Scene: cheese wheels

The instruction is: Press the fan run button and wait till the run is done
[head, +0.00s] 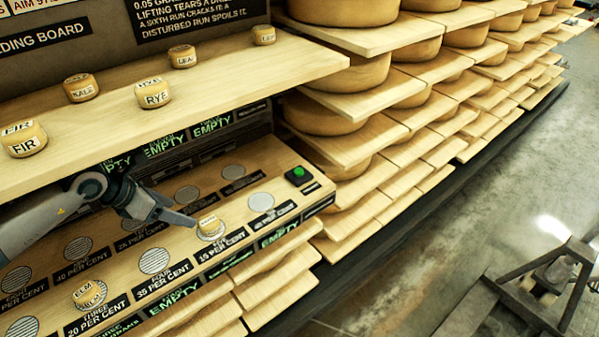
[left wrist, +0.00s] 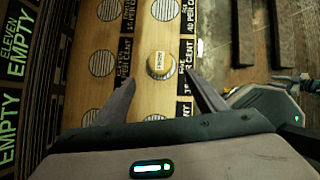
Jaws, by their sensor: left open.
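The fan run button (head: 299,173) is a green button on a small black box at the right end of the wooden lower shelf. My left gripper (head: 180,210) is open and empty over that shelf, well to the left of the button. A small labelled cheese wheel (head: 209,225) sits on the round spot by the 15 percent label, just right of the fingertips. In the left wrist view, the open gripper (left wrist: 163,84) has its fingers apart, with the small cheese wheel (left wrist: 159,65) beyond them. The button does not show clearly there.
An upper shelf (head: 230,80) with several small cheese wheels overhangs the back of the lower shelf. Another small cheese wheel (head: 90,292) sits by the 20 percent label. Large cheese wheels fill racks (head: 345,115) at right. A dark metal frame (head: 545,285) stands on the open floor.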

